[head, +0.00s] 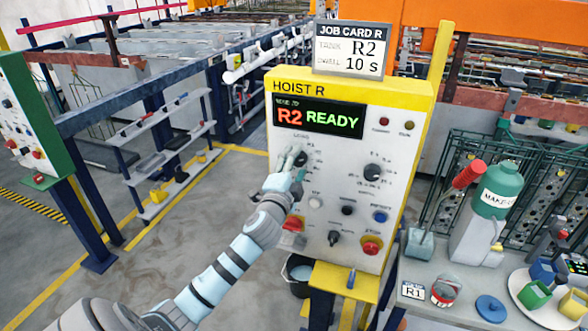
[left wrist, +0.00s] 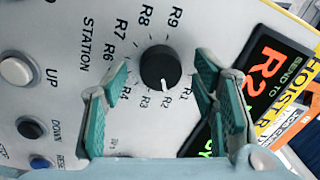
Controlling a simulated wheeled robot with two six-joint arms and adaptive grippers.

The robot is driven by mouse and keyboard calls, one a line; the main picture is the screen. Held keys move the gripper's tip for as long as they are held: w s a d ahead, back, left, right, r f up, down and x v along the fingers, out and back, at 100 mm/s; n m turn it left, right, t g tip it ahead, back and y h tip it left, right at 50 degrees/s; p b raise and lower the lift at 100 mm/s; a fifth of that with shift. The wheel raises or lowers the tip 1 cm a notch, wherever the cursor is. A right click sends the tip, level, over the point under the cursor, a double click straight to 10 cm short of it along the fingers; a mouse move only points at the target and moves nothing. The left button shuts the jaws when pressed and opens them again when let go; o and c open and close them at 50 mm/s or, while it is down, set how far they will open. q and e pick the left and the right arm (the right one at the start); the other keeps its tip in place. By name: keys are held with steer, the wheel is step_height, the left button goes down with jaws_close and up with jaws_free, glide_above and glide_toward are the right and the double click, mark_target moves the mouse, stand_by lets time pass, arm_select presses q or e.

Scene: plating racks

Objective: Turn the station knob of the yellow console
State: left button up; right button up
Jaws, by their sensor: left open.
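The yellow console (head: 352,87) shows in the head view with a grey panel and a display reading R2 READY. Its black station knob (left wrist: 160,67) sits amid labels R1 to R9 in the left wrist view. The knob's white pointer points about at R2. In the head view the knob (head: 301,159) is partly hidden by my left gripper (head: 292,167). My left gripper (left wrist: 160,98) is open in front of the panel, its green-padded fingers on either side of the knob, with gaps to it. My right gripper is out of view.
A job card (head: 350,50) reading R2, 10 s, tops the console. Another black knob (head: 373,172), several buttons and a red knob (head: 371,245) share the panel. A bench (head: 415,272) with a green bottle (head: 498,188) stands right. Open floor lies left.

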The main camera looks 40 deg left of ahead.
arm_select(q)
steer(key=v, duration=1.2)
steer(key=shift+w, duration=0.15)
